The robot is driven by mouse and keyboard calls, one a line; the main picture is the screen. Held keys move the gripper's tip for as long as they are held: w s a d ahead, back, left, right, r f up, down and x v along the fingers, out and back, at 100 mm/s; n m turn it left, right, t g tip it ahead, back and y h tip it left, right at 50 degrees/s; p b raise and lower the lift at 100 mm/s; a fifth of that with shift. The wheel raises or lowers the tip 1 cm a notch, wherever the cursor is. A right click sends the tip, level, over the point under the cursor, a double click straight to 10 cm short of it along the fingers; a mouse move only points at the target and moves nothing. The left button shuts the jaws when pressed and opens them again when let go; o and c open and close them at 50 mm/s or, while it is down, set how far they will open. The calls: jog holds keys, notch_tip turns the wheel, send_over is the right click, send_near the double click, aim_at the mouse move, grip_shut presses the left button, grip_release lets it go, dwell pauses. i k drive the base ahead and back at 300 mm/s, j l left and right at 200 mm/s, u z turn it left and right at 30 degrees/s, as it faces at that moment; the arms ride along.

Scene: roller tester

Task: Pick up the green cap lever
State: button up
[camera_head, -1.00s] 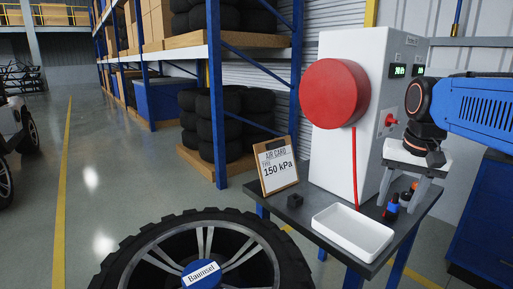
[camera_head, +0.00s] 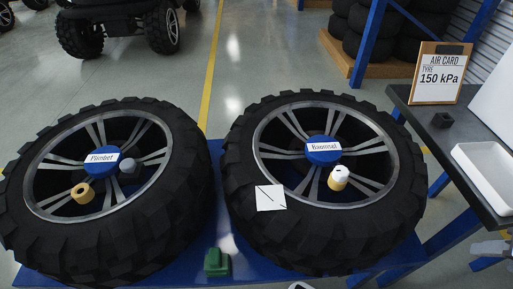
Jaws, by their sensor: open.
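The green cap lever (camera_head: 217,263) is a small, dark green, blocky piece with a narrower raised top. It stands at the front edge of the blue platform (camera_head: 215,170), low in the view between the two tyres. My gripper (camera_head: 480,256) shows only in part at the lower right edge, pale grey and open. It is well to the right of the green piece and apart from it. Most of the gripper and the arm is out of frame.
Two big tyres, labelled Plimbet (camera_head: 178,195) and Baunnel (camera_head: 395,190), flank the green piece. A white card (camera_head: 271,198) lies on the right tyre.

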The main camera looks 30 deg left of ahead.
aim_at(217, 264)
jog(key=k+j+u, duration=0.1)
jog(key=u, duration=0.25)
jog(key=k+j+u, duration=0.2)
jog(key=u, duration=0.15)
jog(key=j+u, duration=0.5)
jog(key=i+j, duration=0.05)
jog(key=j, duration=0.05)
